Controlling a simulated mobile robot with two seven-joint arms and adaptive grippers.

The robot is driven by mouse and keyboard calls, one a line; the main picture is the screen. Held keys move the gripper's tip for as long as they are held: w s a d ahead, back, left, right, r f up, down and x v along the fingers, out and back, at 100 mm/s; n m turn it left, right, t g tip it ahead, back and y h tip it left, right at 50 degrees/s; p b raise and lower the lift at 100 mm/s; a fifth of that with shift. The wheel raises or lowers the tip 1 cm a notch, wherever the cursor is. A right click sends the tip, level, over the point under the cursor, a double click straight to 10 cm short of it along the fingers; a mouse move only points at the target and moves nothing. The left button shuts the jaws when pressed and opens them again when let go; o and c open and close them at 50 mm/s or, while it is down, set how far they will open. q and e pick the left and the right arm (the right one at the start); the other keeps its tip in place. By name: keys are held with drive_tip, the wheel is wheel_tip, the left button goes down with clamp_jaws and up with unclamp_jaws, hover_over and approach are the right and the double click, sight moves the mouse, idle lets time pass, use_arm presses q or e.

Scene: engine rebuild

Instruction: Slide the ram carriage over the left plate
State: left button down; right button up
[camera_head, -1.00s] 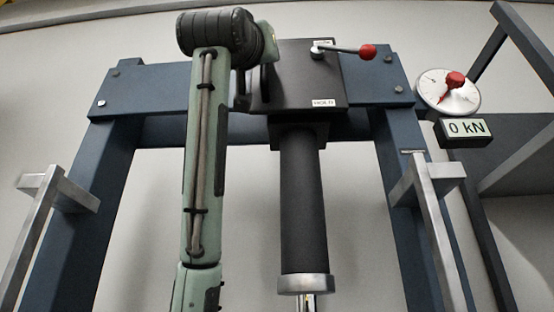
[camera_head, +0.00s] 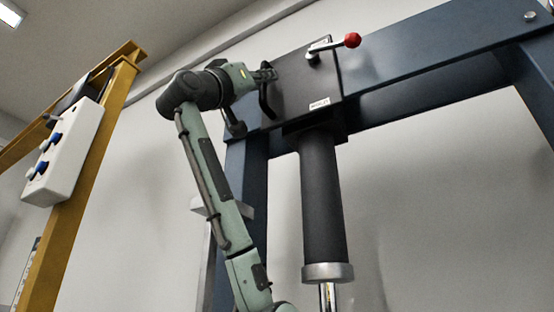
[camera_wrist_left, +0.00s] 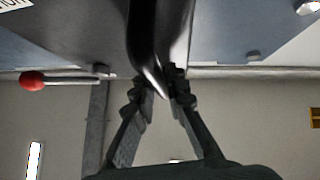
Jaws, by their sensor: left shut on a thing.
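The ram carriage (camera_head: 295,88) is a dark box on the blue crossbeam, with a black ram cylinder (camera_head: 322,200) hanging below it. It is at the beam's left end, beside the left upright (camera_head: 246,165). My left gripper (camera_head: 262,77) is at the carriage's left side, shut on its dark curved handle (camera_head: 264,100). In the left wrist view the fingers (camera_wrist_left: 160,88) close around the handle (camera_wrist_left: 148,45). No plate shows below the ram in these views. My right gripper is not in view.
A red-knobbed lever (camera_head: 350,41) sticks out from the carriage front. The blue crossbeam (camera_head: 430,50) is bare to the right. A yellow frame (camera_head: 90,170) with a white control box (camera_head: 62,150) stands at the left. A silver bracket (camera_head: 210,208) is behind my arm.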

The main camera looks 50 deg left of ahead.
use_arm(q)
drive_tip(key=shift+s+a, duration=0.1)
drive_tip(key=shift+a, duration=0.1)
drive_tip(key=c, duration=1.5)
unclamp_jaws()
drive_tip(key=shift+a, duration=0.15)
drive_tip(key=shift+c, duration=0.2)
drive_tip(key=v, duration=1.2)
